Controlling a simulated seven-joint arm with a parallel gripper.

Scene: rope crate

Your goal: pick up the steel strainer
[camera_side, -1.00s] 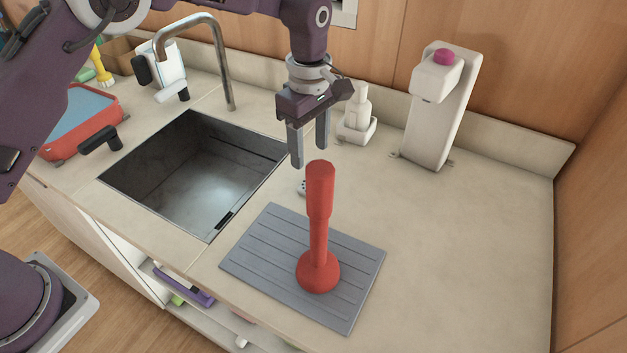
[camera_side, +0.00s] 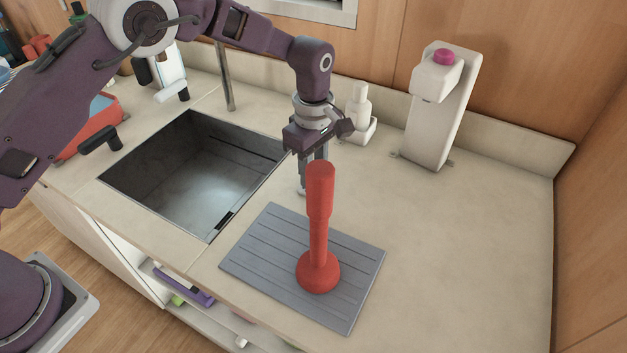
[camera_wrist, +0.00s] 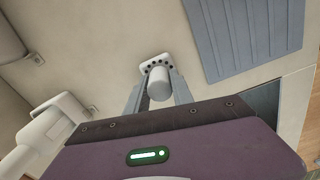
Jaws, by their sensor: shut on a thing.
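The steel strainer (camera_wrist: 154,64) shows in the wrist view as a small pale piece with a row of dark holes and a rounded cylindrical knob. It is on or just above the counter; I cannot tell whether it touches. My gripper (camera_wrist: 158,88) has a finger on each side of the knob and is shut on it. In the side view my gripper (camera_side: 305,184) points down behind the red plunger, between the sink and the grey mat. The strainer is mostly hidden there by the fingers and the plunger.
A red plunger (camera_side: 319,240) stands upright on a grey ribbed mat (camera_side: 258,250), close in front of my gripper. The sink (camera_side: 190,175) is to the left. The counter at right is clear.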

